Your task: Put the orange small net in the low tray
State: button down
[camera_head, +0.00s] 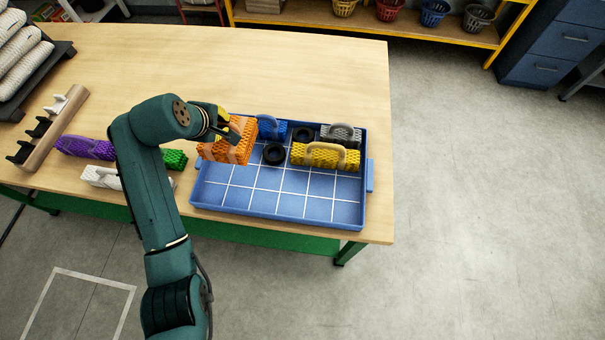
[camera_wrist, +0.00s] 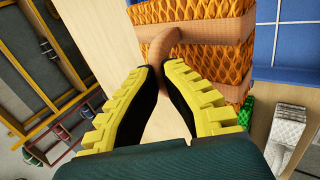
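The orange small net (camera_head: 212,152) is a block of orange mesh with tan bands and a tan handle. In the head view it overlaps the left rim of the low blue tray (camera_head: 275,205) and appears raised above it. In the wrist view the orange net (camera_wrist: 195,45) fills the top, and its handle runs between the fingertips. My gripper (camera_head: 230,138) is at the net's handle, its fingers close on both sides of it. The fingers (camera_wrist: 157,70) show in the wrist view too. The net's underside is hidden.
In the tray's back half are a blue net (camera_head: 270,128), a grey net (camera_head: 341,134), a yellow net (camera_head: 325,156) and two black rings (camera_head: 274,154). The tray's front half is clear. Purple (camera_head: 85,147), green (camera_head: 174,159) and white nets (camera_head: 101,177) lie left on the table.

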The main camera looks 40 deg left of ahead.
jog(key=shift+s+a, duration=0.6)
notch_tip(320, 180, down, 10)
jog(key=b, duration=0.2)
jog(key=shift+w+d+f+b, duration=0.1)
jog(key=shift+b, duration=0.2)
jog(key=c, duration=1.7)
grip_release()
jog(key=shift+f, duration=0.1)
jog(key=o, duration=0.5)
jog(key=shift+c, duration=0.2)
